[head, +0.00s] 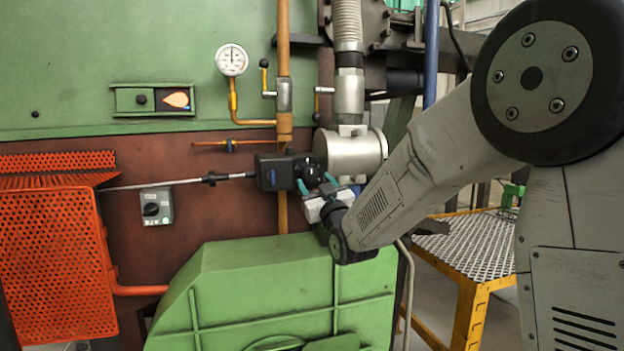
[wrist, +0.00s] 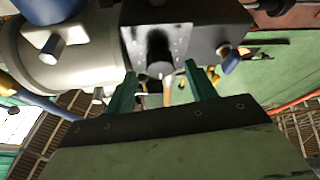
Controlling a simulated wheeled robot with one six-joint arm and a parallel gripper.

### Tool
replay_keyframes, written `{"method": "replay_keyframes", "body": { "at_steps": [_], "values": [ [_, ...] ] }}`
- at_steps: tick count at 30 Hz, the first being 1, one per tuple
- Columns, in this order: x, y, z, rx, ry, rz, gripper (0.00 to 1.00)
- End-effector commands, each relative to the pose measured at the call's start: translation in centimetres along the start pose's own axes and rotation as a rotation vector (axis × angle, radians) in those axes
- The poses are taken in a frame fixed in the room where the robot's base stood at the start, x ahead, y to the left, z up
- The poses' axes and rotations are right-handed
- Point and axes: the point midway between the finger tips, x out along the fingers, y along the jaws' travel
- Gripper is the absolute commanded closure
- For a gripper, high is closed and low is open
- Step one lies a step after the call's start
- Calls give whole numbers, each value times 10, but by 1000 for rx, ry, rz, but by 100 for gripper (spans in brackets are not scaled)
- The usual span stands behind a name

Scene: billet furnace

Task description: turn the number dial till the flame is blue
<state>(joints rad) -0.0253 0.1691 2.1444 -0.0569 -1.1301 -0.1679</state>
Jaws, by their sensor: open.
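A small grey box (head: 156,217) with a black rotary dial (head: 151,209) and small markings is on the red-brown wall at left; the markings are too small to read surely. A flame window (head: 176,100) on the green panel shows an orange flame shape. My gripper (head: 316,184) is open, well right of that dial, at a black box (head: 273,173) with a round black knob (head: 311,176). In the wrist view the green fingers (wrist: 160,72) stand apart on either side of a black knob (wrist: 159,50) on the dark box. I cannot tell whether they touch it.
A round gauge (head: 232,60) and pipes are above the black box. A thin rod (head: 180,183) runs left from it. A green housing (head: 270,290) stands below. An orange perforated guard (head: 55,250) is at left, a yellow-framed platform (head: 470,250) at right.

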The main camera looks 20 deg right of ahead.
Motion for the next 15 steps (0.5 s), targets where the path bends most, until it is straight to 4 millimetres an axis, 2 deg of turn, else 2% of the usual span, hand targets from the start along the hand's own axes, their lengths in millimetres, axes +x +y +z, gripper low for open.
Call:
{"method": "replay_keyframes", "body": {
  "at_steps": [3,6,15],
  "values": [
    [18,0,0,0,0,0,44],
    [27,0,0,0,-1,0,44],
    [32,0,0,1,-1,0,44]
  ]
}}
